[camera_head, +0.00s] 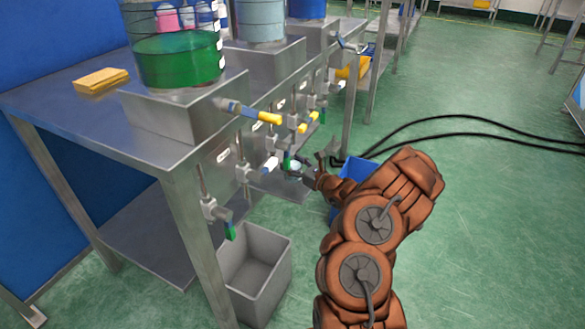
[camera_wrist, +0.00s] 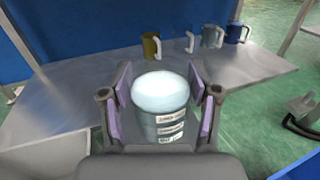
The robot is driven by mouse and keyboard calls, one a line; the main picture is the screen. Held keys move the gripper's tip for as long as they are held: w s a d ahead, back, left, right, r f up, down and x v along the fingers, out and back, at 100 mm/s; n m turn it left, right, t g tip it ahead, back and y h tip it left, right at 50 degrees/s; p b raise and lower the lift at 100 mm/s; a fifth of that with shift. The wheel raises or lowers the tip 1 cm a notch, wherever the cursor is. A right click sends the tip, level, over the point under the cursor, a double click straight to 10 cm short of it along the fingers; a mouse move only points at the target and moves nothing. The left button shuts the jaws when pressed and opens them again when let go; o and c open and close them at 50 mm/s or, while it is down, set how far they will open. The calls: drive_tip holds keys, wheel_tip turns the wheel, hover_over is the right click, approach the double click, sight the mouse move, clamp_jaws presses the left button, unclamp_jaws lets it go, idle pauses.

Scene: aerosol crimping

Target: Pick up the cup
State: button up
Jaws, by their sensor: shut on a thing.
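My gripper (camera_wrist: 163,100) is shut on a pale cylindrical cup (camera_wrist: 160,115) with dark-lettered white labels on its near side. The cup's rounded pale top faces the wrist camera, and the lilac finger pads stand on both sides of it. Its lower part is hidden by my gripper's body. A small pale part of the cup (camera_head: 293,164) shows there. I cannot tell whether the cup touches the shelf beneath.
The steel bench (camera_head: 60,110) carries large tanks, one with green liquid (camera_head: 178,62), and a yellow block (camera_head: 102,80). Valves line its front. A grey bin (camera_head: 255,262) and a blue bin (camera_head: 355,168) stand below. Gold (camera_wrist: 151,46), pale (camera_wrist: 212,36) and blue mugs (camera_wrist: 236,33) are behind.

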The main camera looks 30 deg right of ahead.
drive_tip(key=s+a+p, duration=0.2)
drive_tip(key=s, duration=0.5)
drive_tip(key=s+a+r+p, duration=0.1)
drive_tip(key=s+a+p, duration=0.1)
drive_tip(key=s, duration=0.6)
drive_tip(key=shift+s+r+p, duration=0.25)
drive_tip(key=shift+p, duration=0.2)
